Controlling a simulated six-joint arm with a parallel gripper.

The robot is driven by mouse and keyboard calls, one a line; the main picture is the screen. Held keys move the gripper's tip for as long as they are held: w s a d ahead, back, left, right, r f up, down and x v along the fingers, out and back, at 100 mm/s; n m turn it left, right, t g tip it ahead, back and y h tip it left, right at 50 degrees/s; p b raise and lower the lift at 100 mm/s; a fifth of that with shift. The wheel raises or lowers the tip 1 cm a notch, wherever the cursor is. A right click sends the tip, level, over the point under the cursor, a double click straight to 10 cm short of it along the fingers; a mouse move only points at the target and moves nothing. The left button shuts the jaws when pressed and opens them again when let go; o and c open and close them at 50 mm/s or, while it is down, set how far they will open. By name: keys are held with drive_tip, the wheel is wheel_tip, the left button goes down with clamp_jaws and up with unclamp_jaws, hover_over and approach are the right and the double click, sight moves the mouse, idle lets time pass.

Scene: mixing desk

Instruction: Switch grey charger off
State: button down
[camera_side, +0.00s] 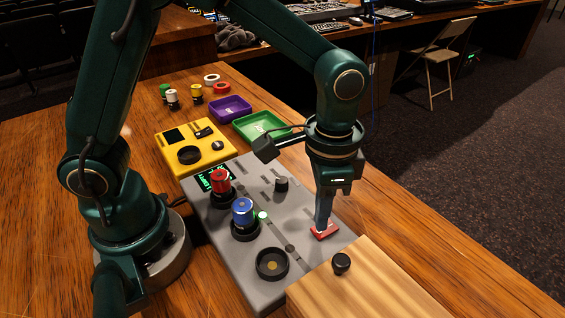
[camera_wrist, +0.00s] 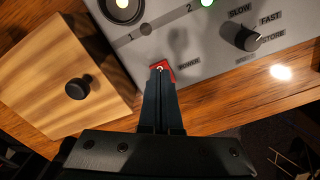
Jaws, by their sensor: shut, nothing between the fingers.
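The grey charger (camera_side: 226,256) lies on the wooden desk and also fills the top of the wrist view (camera_wrist: 165,40). A red switch (camera_side: 324,231) sits near its right end; in the wrist view the red piece (camera_wrist: 162,70) shows at my fingertips. My gripper (camera_side: 322,225) is shut and empty, pointing down, with its tips at the red switch and partly hiding it. I cannot tell whether they press it. A red battery-like cylinder (camera_side: 220,182) and a blue one (camera_side: 243,212) stand in two round sockets. A third socket (camera_side: 271,264) holds no cylinder. A green light (camera_side: 262,216) glows beside the blue one.
A wooden box with a black knob (camera_side: 341,263) adjoins the charger's near end. A dark dial (camera_side: 282,184) rises from the charger. Behind are a yellow device (camera_side: 211,155), a purple tray (camera_side: 231,108), a green tray (camera_side: 284,133) and several small cylinders and rings.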

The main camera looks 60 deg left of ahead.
drive_tip(key=shift+f, duration=0.8)
idle(0.4)
drive_tip(key=shift+r, duration=3.5)
